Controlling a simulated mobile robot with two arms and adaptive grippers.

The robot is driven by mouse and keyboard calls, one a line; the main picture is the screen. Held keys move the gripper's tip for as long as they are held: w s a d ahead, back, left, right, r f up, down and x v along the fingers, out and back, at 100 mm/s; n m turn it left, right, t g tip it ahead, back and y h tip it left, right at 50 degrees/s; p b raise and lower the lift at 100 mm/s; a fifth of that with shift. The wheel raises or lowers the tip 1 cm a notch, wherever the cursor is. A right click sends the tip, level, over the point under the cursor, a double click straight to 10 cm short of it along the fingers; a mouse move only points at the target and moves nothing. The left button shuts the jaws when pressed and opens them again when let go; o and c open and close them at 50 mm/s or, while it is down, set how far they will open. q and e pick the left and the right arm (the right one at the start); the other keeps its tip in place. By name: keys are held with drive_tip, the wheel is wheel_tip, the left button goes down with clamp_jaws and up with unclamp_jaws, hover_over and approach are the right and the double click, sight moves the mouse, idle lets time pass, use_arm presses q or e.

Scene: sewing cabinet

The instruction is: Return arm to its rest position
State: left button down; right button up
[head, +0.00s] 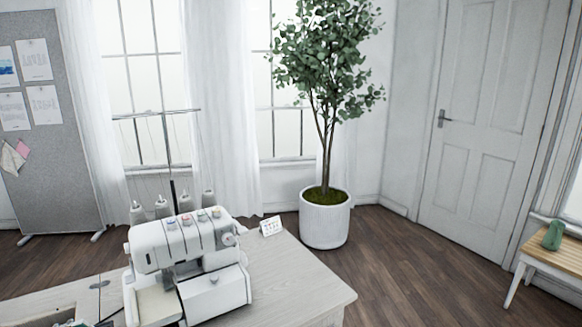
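No part of either arm and neither gripper shows in the head view. A white sewing machine (212,262) with several thread cones behind it stands on a pale wooden table (295,283) at the lower left. A small white card (271,226) with markings stands on the table to the right of the machine. At the bottom left edge, part of an opening or tray in the table top is cut off by the frame, and its contents are unclear.
A potted tree (325,219) stands behind the table. A closed white door (492,130) is at the right. A wooden bench (555,246) with a green object (553,235) is at the right edge. A grey pin board (52,190) stands at the left. Dark floor is clear right of the table.

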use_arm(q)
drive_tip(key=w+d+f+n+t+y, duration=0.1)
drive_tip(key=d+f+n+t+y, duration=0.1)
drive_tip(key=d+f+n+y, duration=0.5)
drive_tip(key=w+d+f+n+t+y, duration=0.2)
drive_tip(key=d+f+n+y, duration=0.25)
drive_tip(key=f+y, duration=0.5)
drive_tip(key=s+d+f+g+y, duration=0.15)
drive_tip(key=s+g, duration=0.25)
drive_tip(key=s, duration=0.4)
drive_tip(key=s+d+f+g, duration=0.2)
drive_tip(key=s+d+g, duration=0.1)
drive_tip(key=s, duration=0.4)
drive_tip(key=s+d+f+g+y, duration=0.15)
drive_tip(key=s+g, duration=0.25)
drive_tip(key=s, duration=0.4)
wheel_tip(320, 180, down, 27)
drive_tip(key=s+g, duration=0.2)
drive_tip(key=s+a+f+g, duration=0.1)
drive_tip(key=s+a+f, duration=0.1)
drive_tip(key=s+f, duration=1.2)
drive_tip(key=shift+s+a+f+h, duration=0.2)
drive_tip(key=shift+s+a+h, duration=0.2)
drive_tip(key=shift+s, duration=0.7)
